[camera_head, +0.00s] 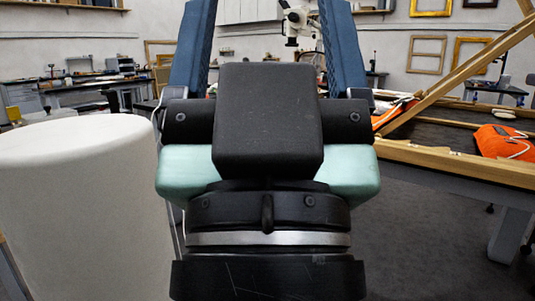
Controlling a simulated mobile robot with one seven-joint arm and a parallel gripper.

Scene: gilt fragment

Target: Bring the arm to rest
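My own arm fills the middle of the camera_head view. A black joint block sits in front of a pale green housing, above black rings and a silver band. Two blue bars rise side by side behind the block, and the top edge of the view cuts them off. I do not see my gripper or its fingertips, so I cannot tell what it holds. My arm hides much of what lies straight ahead.
A large white rounded cylinder (80,205) stands close on the left. At right is a wood-edged worktable (455,163) with an orange item (505,143) and a slanting timber (465,70). Left back is a bench (90,84). Grey floor (430,240) shows at lower right.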

